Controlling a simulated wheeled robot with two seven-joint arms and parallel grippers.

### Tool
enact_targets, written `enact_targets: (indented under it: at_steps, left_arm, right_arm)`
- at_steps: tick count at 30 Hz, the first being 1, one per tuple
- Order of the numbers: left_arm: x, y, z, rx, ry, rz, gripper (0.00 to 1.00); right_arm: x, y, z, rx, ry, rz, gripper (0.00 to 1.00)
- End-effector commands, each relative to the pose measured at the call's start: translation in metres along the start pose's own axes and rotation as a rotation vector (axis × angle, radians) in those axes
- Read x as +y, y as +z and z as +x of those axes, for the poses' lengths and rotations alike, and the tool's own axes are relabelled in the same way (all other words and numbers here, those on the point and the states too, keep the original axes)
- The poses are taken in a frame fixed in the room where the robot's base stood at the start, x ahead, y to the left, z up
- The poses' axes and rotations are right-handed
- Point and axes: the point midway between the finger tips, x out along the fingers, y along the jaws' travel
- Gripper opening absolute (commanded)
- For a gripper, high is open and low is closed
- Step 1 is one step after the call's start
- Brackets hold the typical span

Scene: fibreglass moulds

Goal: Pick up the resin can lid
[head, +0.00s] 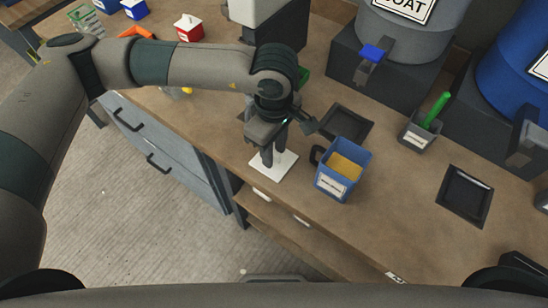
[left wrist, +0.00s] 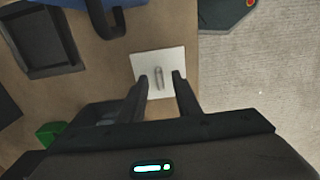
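A flat white square piece with a small grey upright handle, which looks like the resin can lid (head: 286,163), lies on the workbench near its front edge. It also shows in the left wrist view (left wrist: 171,58), with the handle near its middle. My left gripper (head: 273,160) points down over it. In the left wrist view its fingers (left wrist: 160,78) are apart, one on each side of the handle, with gaps visible. I cannot tell the exact height of the fingertips. A blue open can (head: 329,185) with a yellow content and dark handle stands just right of the lid. My right gripper is not in view.
A dark square tray (head: 350,122) lies behind the blue can, and another (head: 465,196) lies to the right. A grey cup with a green stick (head: 418,133) and large drums (head: 410,35) stand farther back. The bench (head: 385,205) is bare right of the can.

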Motion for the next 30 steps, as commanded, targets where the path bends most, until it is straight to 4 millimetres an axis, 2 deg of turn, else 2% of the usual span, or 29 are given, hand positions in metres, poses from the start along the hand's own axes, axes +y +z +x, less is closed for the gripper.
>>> enact_targets:
  at_steps: [6, 7, 10, 11, 25, 30]
  left_arm:
    - [0.000, 0.000, 0.000, 0.000, 0.000, 0.000, 0.30]
    - [0.000, 0.000, 0.000, 0.000, 0.000, 0.000, 0.28]
    - [0.000, 0.000, 0.000, 0.000, 0.000, 0.000, 0.04]
    - [0.000, 0.000, 0.000, 0.000, 0.000, 0.000, 0.00]
    - [0.000, 0.000, -0.003, -0.001, 0.000, 0.000, 0.00]
    - [0.001, 0.000, -0.015, 0.000, 0.003, 0.000, 0.00]
  right_arm:
    - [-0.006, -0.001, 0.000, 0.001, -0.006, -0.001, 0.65]
    - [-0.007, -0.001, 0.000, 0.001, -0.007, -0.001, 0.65]
    - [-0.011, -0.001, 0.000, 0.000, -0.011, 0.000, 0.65]
    - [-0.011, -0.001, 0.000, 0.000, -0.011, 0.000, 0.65]
    - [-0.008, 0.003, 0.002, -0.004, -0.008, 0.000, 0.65]
    - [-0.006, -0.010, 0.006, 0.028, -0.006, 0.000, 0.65]
